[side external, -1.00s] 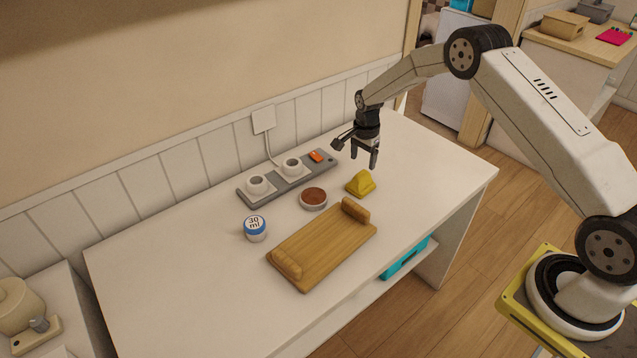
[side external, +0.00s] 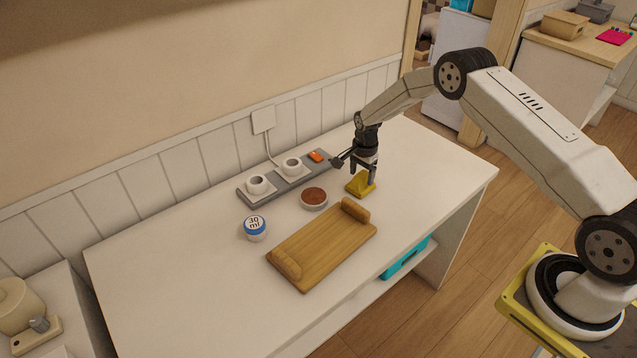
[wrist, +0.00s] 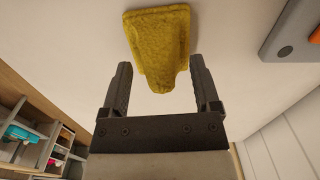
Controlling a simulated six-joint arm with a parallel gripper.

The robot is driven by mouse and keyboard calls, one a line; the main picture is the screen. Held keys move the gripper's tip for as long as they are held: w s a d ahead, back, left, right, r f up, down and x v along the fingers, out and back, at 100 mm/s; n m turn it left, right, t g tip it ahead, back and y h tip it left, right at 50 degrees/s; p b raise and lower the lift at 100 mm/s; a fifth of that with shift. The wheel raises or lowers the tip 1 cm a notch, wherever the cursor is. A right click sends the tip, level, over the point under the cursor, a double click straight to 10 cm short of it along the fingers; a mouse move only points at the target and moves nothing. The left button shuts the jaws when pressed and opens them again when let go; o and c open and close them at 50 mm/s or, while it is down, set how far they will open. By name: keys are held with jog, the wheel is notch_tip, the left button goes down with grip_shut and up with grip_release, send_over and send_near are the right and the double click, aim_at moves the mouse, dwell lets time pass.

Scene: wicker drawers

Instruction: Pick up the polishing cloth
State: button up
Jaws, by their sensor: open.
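The polishing cloth (side external: 359,184) is a yellow, peaked cloth lying on the white table. It also shows in the wrist view (wrist: 160,40), where its narrow end reaches down between my fingers. My gripper (side external: 364,179) is pointed down at the cloth in the side view, with one finger in front of it. In the wrist view my gripper (wrist: 160,80) has its two dark fingers apart, one on each side of the cloth's narrow end, with gaps on both sides. I cannot tell whether a fingertip touches the table.
A wooden tray (side external: 320,245) and a round brown-topped dish (side external: 314,197) are nearby on the white table (side external: 180,280). A grey strip (side external: 275,182) with two white cups lies along the wall. The table's right end is clear.

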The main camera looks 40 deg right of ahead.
dwell(0.4)
grip_shut()
jog(key=shift+r, duration=0.15)
jog(key=shift+r, duration=0.75)
jog(key=s+a+r, duration=0.2)
jog(key=s+r, duration=0.9)
jog(key=s, duration=0.2)
jog(key=shift+s+a, duration=0.35)
jog(key=shift+r, duration=0.1)
